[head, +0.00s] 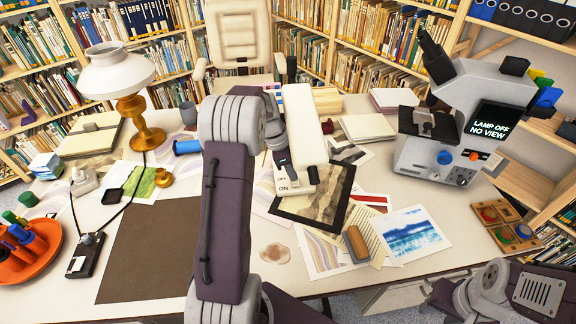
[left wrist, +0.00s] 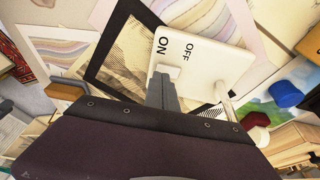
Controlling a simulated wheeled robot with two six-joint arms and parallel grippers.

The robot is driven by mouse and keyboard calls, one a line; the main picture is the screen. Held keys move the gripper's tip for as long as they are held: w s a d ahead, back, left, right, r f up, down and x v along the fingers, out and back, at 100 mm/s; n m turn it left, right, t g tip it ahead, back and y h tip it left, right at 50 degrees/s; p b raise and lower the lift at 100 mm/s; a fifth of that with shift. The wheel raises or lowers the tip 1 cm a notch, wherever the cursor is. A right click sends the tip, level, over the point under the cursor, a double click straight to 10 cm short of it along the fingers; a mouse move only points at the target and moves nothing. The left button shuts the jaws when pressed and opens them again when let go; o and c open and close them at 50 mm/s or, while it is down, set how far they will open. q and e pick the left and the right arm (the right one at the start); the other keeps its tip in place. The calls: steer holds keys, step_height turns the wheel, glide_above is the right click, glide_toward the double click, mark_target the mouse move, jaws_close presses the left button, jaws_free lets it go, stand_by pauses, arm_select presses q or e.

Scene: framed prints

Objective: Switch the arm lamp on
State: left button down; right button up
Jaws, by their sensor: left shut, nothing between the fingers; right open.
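The arm lamp's long white head (head: 305,120) shows in the head view, unlit as far as I can tell. Its white base (head: 299,186), marked OFF and ON, stands on the prints below it. The base also shows in the left wrist view (left wrist: 212,62), with a pale post at its right. My left gripper (head: 283,166) is shut and empty, its tips at the base beside the labels. In the left wrist view, the shut fingers (left wrist: 167,85) reach a small pale block, seemingly the switch (left wrist: 168,70), near ON. Its position is partly hidden. My right gripper is out of view.
A microscope (head: 455,125) at right has a screen reading LAMP OFF NO VIEW. A brass lamp with a white shade (head: 116,72) stands at left. An orange tray (head: 32,250) holds pens. Prints crowd the middle; a bare brown mat (head: 150,252) lies front left.

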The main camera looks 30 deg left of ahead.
arm_select(q)
steer(key=shift+x, duration=1.05)
steer(key=shift+s+f+b, duration=0.1)
steer(key=shift+f+b, duration=0.15)
steer(key=shift+b, duration=0.05)
steer(key=shift+w+a+r+p, duration=0.15)
steer(key=shift+w+r+p, duration=0.1)
steer(key=shift+p, duration=0.2)
steer(key=shift+w+a, duration=0.3)
steer(key=shift+w, duration=0.15)
